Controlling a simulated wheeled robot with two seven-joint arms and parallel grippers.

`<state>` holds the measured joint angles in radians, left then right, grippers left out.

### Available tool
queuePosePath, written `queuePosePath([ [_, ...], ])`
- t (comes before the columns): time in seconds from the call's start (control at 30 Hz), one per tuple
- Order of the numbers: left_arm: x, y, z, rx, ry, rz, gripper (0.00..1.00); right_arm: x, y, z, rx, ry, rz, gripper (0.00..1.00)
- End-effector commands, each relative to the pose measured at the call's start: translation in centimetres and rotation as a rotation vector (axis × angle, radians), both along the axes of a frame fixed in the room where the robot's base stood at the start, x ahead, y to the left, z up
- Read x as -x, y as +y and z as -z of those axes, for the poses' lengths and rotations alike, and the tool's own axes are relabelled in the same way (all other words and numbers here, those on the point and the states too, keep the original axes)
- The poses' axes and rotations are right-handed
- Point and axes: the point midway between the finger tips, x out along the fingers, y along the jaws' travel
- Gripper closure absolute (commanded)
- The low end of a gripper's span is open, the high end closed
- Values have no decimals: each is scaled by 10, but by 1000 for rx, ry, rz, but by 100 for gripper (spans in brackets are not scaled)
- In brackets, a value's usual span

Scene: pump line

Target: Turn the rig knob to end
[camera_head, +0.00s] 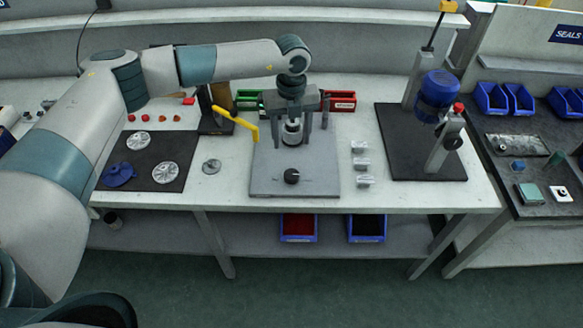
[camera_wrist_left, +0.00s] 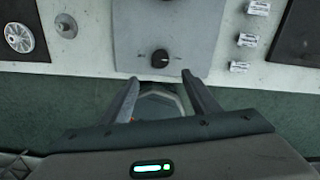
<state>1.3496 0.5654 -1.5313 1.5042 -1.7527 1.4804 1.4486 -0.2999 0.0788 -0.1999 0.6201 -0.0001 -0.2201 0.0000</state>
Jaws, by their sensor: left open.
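The rig knob (camera_head: 292,176) is a small round black dial on the front part of the grey rig plate (camera_head: 322,184). It also shows in the left wrist view (camera_wrist_left: 160,58), with a pale mark towards its right side and small unreadable markings at either side on the plate. My left gripper (camera_head: 297,119) is open above the rear of the rig plate, behind the knob in the head view. In the left wrist view its fingers (camera_wrist_left: 160,78) are spread and the knob shows just beyond the gap, apart from both fingertips.
A metal cylindrical part (camera_head: 292,133) stands on the plate below the gripper. A yellow handle (camera_head: 236,121) rises at its left. A blue-headed stand (camera_head: 437,92) is farther right. A dark mat (camera_head: 145,178) with parts lies left.

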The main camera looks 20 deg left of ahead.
Motion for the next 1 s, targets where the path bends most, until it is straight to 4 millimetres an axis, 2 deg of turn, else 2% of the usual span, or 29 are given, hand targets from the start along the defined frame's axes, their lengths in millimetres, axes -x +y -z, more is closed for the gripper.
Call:
queuePosePath([
  [0.3,1,0,53,-1,4,-2,45,0,0,-27,0,0,0,100],
  [0.7,1,0,121,-1,3,-1,45,0,0,-49,0,0,0,100],
  [1.0,0,0,143,1,0,-1,45,0,-1,-54,1,0,0,100],
])
